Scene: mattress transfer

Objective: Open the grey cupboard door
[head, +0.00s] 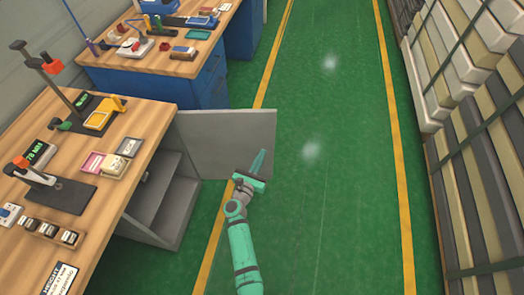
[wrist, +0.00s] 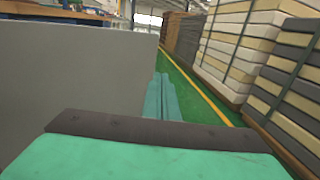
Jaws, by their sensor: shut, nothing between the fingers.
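The grey cupboard (head: 165,200) stands under the near wooden workbench. Its grey door (head: 220,140) stands swung out into the aisle, and the shelf inside the cupboard shows. My gripper (head: 258,162) is shut and empty, in front of the door near its free edge. In the wrist view, the shut fingers (wrist: 161,98) point forward along the aisle, with the door (wrist: 80,85) filling the left side. I cannot tell whether the fingers touch the door.
The near workbench (head: 150,118) carries gauges and small boxes. A blue-fronted bench (head: 205,85) stands beyond it. Stacked mattresses (head: 470,90) line the right side. The green aisle floor (head: 320,200) between the yellow lines is clear.

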